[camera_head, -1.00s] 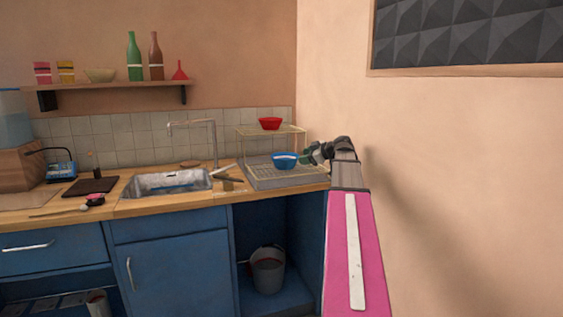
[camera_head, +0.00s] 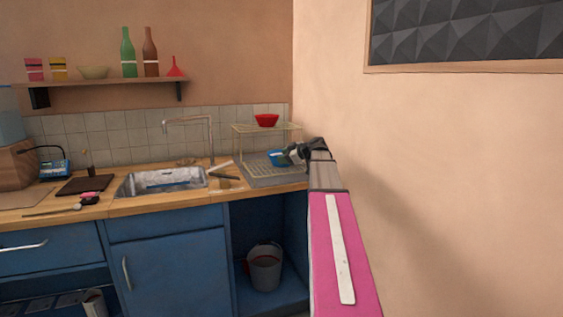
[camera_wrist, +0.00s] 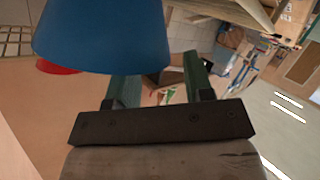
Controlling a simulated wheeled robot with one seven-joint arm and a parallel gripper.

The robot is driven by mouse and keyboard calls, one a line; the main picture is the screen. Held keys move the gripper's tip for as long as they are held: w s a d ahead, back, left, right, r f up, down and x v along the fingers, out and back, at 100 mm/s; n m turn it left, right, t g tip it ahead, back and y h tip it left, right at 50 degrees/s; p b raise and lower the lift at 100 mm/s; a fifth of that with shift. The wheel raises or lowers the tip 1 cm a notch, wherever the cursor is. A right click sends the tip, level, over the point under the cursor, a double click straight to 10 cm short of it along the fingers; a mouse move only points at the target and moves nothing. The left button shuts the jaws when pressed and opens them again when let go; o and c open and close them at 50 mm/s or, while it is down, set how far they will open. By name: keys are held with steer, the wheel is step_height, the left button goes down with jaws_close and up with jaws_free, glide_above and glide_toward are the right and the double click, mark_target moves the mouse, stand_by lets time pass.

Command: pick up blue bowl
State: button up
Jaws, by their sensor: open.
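The blue bowl (camera_head: 274,158) sits in the lower level of the wire dish rack (camera_head: 240,140) beside the sink, partly hidden by my gripper (camera_head: 288,156). In the wrist view the blue bowl (camera_wrist: 100,38) fills the upper left, very close, and covers the upper part of the left finger. My gripper (camera_wrist: 160,78) is open, its two green fingers apart, with no object seen clearly between them. I cannot tell whether a finger touches the bowl.
A red bowl (camera_head: 267,120) stands on the rack's upper level, just above my gripper. The tap (camera_head: 210,140) and sink (camera_head: 160,181) lie to the left. The wall (camera_head: 400,150) is close on the right. A wooden shelf (camera_head: 110,84) holds bottles.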

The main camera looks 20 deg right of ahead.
steer(key=shift+w+a+f, duration=0.2)
steer(key=shift+w+a, duration=0.15)
steer(key=shift+w, duration=0.1)
jaws_close()
steer(key=shift+r, duration=0.1)
